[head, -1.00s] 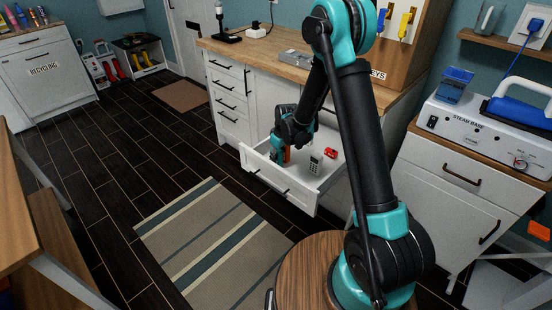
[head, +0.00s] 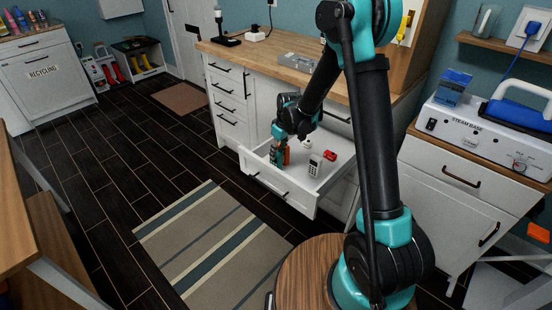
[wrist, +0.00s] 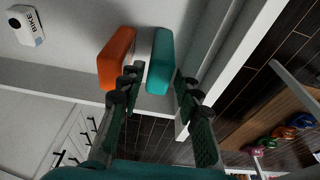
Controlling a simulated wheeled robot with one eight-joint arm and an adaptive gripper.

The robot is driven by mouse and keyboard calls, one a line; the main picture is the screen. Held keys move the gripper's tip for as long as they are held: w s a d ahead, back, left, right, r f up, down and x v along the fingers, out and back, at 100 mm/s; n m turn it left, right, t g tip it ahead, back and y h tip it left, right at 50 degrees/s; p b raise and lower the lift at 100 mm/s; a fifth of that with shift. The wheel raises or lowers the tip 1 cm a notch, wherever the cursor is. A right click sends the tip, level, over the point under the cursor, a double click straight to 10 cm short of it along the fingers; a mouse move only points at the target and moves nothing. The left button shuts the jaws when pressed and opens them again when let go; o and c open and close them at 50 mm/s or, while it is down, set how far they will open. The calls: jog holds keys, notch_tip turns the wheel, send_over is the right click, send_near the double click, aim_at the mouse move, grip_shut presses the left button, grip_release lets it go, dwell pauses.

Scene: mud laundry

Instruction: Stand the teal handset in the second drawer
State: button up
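In the wrist view a teal block with rounded edges (wrist: 161,62), likely the teal handset, shows between and beyond my two fingertips. It lies closer to the right finger, and no clear grip on it shows. An orange block (wrist: 117,58) is beside it, just outside the left finger; it also shows in the head view (head: 286,156). My gripper (wrist: 157,80) is open, fingers apart. In the head view my gripper (head: 277,152) points down at the left end of an open white drawer (head: 282,184). The teal block cannot be told apart from my gripper there.
A grey-white handset (head: 315,164) and a red item (head: 330,155) are in the drawer's middle and right. A white item marked BIKE (wrist: 27,25) shows in the wrist view. The wooden counter (head: 265,60) overhangs behind. A striped rug (head: 210,240) covers the floor in front.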

jog(key=v, duration=0.5)
jog(key=shift+r, duration=0.35)
jog(key=shift+s+d+r, duration=0.1)
jog(key=shift+d+r, duration=0.05)
jog(key=shift+d, duration=0.1)
jog(key=s+d+r+m+t, duration=0.1)
jog(key=s+d+r+m, duration=0.2)
jog(key=s+d, duration=0.35)
jog(key=s+d+r+m, duration=0.2)
jog(key=s+d, duration=0.3)
jog(key=d, duration=0.3)
jog(key=s+d+m+h, duration=0.1)
jog(key=s+d+m, duration=0.1)
jog(key=s+d, duration=0.2)
jog(key=s+d+f+m+t+h, duration=0.1)
jog(key=s+d+m, duration=0.2)
jog(key=s, duration=0.7)
jog(key=shift+s+d+f+t, duration=0.15)
jog(key=shift+d+f+t, duration=0.2)
jog(key=shift+d, duration=0.85)
